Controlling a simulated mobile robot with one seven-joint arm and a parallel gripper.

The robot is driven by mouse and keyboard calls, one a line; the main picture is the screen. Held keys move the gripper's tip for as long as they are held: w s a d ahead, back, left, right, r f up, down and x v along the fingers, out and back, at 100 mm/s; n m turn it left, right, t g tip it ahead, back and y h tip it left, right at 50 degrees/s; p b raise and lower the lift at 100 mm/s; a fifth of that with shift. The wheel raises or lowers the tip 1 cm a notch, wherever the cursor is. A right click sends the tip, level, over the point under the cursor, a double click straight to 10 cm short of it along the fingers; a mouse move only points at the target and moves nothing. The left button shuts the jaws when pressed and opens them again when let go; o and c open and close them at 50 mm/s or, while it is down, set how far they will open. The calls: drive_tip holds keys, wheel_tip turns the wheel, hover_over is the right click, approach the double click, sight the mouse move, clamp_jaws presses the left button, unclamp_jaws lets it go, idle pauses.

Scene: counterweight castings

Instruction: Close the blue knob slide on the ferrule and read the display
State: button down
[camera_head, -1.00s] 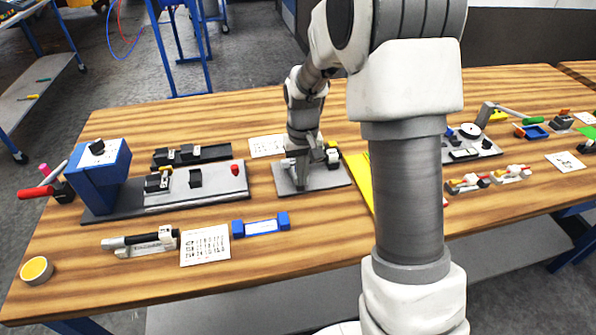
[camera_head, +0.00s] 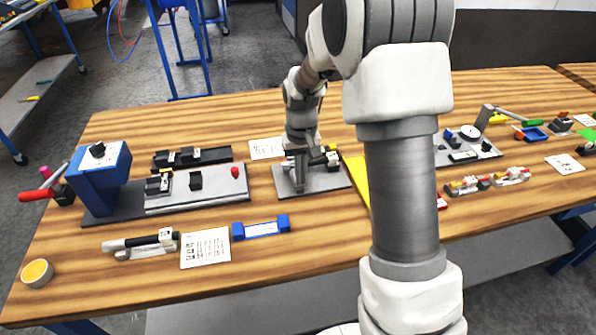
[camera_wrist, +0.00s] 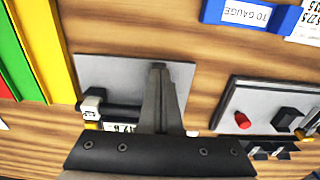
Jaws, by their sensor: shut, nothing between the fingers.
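My gripper (camera_head: 299,184) is shut and empty, low over a grey plate (camera_head: 333,183) in the middle of the table. In the wrist view my gripper (camera_wrist: 158,70) points across the same plate (camera_wrist: 105,68), its closed fingers over the plate's middle. A small measuring device (camera_wrist: 92,103) with a white block, a dark bar and a digit display (camera_wrist: 121,127) sits along the plate's edge. My gripper body hides part of the device, and the digits cannot be read fully. I cannot make out the blue knob or the ferrule. Contact between fingers and device cannot be told.
A blue stand (camera_head: 100,165) with a grey plate and red button (camera_head: 235,171) stands left. A blue-ended gauge holder (camera_head: 261,228), a printed card (camera_head: 206,248) and a caliper-like tool (camera_head: 142,243) lie in front. A yellow strip (camera_head: 357,180) lies right of the plate.

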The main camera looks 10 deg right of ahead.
drive_tip(key=shift+w, duration=0.95)
drive_tip(key=shift+r, duration=0.1)
idle(0.4)
drive_tip(key=shift+s, duration=0.1)
idle(0.4)
drive_tip(key=shift+r+p, duration=0.1)
drive_tip(key=shift+p, duration=0.2)
drive_tip(key=shift+s+r+p, duration=0.1)
drive_tip(key=shift+r+p, duration=2.25)
drive_tip(key=shift+r, duration=1)
